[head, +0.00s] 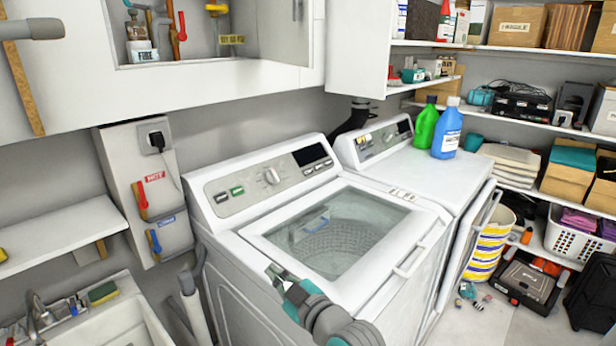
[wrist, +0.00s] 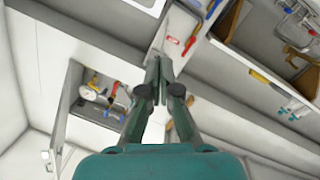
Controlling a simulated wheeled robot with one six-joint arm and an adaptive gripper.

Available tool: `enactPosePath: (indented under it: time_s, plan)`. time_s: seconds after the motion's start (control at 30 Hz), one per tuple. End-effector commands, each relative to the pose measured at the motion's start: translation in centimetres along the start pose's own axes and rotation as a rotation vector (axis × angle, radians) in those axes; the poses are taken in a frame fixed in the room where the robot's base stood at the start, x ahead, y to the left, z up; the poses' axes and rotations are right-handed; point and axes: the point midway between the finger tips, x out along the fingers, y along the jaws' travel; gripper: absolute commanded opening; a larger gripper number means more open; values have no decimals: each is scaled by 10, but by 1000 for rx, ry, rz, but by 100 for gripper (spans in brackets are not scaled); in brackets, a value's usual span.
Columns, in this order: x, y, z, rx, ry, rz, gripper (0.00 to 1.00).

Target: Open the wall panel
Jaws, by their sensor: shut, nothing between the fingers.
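A white wall panel (head: 285,30) with a small metal handle is at the top of the head view. It stands at the right side of a wall recess (head: 190,42) with pipes and a red valve handle inside; that opening is visible. In the wrist view a recess with pipes and a gauge (wrist: 92,95) shows left of the fingers. My gripper (head: 274,271) is over the front of the washing machine, well below and apart from the panel. In the wrist view my gripper (wrist: 160,65) has its fingers together with nothing between them.
The washing machine (head: 415,210) stands beneath the recess, with a second machine (head: 440,172) carrying green and blue bottles. A valve box with red and blue handles (head: 148,190) is on the left wall. A sink (head: 110,325) is lower left; loaded shelves (head: 540,48) are right.

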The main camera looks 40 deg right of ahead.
Motion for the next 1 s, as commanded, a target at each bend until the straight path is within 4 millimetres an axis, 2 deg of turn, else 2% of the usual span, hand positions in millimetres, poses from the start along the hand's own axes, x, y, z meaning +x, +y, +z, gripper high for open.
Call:
enactPosePath:
  time_s: [0.03, 0.2, 0.47, 0.77, 1.0]
  plan:
    - [8, 16, -14, -29, 16, 7, 0]
    - [25, 60, -54, -138, 44, 9, 0]
    - [35, 126, -119, -331, 80, 12, 0]
    - [21, 197, -198, -590, 103, 20, 0]
    - [-8, 247, -260, -822, 97, 31, 0]
